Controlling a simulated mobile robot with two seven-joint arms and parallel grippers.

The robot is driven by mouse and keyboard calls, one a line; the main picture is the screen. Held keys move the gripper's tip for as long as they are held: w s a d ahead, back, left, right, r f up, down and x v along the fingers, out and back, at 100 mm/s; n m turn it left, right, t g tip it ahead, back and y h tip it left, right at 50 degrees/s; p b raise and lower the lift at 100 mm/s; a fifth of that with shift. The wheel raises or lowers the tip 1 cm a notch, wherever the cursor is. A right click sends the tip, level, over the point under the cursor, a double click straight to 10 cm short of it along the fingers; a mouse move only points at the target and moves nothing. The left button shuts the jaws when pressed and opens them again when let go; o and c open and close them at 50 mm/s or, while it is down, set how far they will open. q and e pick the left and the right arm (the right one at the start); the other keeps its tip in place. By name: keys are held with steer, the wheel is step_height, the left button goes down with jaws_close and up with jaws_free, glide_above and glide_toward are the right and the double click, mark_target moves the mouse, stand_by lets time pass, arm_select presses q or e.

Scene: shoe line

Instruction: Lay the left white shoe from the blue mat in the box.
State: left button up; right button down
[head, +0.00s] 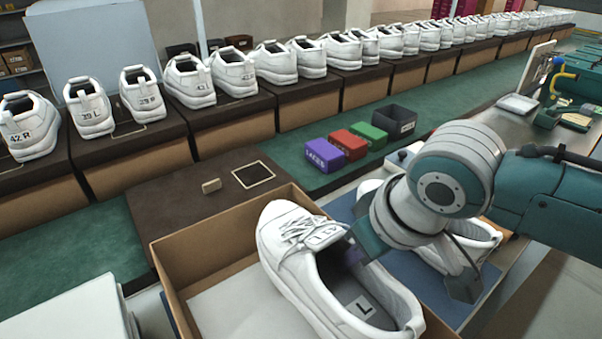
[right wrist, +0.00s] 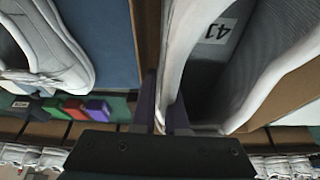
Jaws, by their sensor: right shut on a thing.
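The left white shoe (head: 290,262), with an L on its insole, is over the open cardboard box (head: 218,238), toe pointing away. It covers the box's right side, and I cannot tell whether its sole touches the bottom. My right gripper (head: 354,252) is shut on the shoe's right side wall. In the right wrist view, the gripper (right wrist: 162,112) pinches the upper edge of the shoe (right wrist: 178,60). The other white shoe (head: 478,240) lies on the blue mat (head: 425,284), partly hidden by my right arm. My left gripper is not in view.
White paper (head: 225,305) lines the box. Purple (head: 322,156), red (head: 348,145) and green (head: 370,135) boxes and a dark bin (head: 396,122) stand beyond. A row of white shoes on dark stands runs along the back. A small tan block (head: 211,186) lies behind the box.

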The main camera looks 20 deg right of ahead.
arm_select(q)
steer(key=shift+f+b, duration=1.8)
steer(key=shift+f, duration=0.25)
arm_select(e)
steer(key=shift+f, duration=2.9)
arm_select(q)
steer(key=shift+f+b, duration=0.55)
arm_select(e)
steer(key=shift+f, duration=0.7)
steer(key=c, duration=0.9)
jaws_free()
steer(key=shift+o, duration=0.2)
steer(key=shift+w, duration=0.1)
